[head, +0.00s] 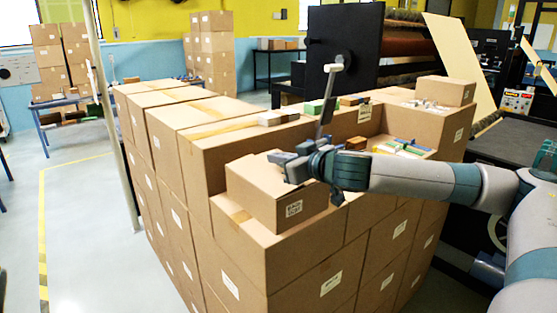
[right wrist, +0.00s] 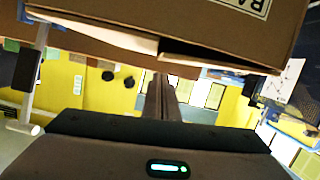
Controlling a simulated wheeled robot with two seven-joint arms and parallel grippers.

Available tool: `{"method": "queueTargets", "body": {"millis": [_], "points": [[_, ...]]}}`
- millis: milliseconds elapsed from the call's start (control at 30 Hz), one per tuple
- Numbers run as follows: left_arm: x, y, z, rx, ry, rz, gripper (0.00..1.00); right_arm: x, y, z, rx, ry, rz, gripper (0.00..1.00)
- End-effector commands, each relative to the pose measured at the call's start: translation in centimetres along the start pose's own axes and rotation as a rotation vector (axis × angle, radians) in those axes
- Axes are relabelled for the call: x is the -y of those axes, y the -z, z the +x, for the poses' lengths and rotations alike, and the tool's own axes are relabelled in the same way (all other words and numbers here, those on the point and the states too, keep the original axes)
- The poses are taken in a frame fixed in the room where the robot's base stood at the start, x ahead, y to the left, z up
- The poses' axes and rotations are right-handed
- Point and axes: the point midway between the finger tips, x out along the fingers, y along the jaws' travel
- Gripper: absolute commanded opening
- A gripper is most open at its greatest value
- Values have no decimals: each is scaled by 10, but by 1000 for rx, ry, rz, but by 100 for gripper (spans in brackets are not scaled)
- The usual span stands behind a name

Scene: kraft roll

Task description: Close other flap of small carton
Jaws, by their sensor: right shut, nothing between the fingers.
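The small carton (head: 262,198) is a brown box with a white label, standing on top of the larger stacked cartons. My right gripper (head: 283,162) is at its top, at the far right side, and hides part of the top and flaps. The right wrist view shows the labelled side of a carton (right wrist: 190,18) close above the shut, empty fingers (right wrist: 160,98). A dark gap shows along that carton's edge, beside a thin cardboard edge. I cannot tell how far the flap is closed, nor whether the fingers touch it. My left gripper is not in view.
Large stacked cartons (head: 190,170) fill the middle. Small coloured items (head: 280,116) lie on the stack behind the small carton, and more items (head: 402,147) lie to its right. A pale pole (head: 112,120) stands at the left. A dark machine (head: 345,50) stands behind.

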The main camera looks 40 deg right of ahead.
Motion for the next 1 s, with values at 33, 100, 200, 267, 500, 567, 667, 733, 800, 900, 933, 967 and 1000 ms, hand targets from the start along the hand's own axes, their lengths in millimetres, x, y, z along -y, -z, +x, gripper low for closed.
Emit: {"method": "queueTargets", "body": {"millis": [33,100,200,267,500,567,667,733,800,900,933,967,1000], "points": [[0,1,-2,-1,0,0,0,0,-4,1,1,-1,-2,0],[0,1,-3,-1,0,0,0,0,-9,2,0,-1,0,0],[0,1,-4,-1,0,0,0,0,-14,3,0,0,0,0],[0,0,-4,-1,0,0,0,0,-15,4,-1,0,0,0],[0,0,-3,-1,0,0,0,0,-16,4,-1,0,0,0],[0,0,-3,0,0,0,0,0,-16,4,-1,0,0,0],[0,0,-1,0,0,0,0,0,-18,4,0,1,5,0],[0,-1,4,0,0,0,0,0,-22,5,1,4,18,0],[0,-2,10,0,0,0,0,0,-27,6,2,10,40,0],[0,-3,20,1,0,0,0,0,-34,8,2,21,80,0],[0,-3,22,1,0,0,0,0,-35,8,1,23,91,0],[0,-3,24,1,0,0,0,0,-36,9,2,25,101,0],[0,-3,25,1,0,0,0,0,-37,9,2,28,112,0]]}}
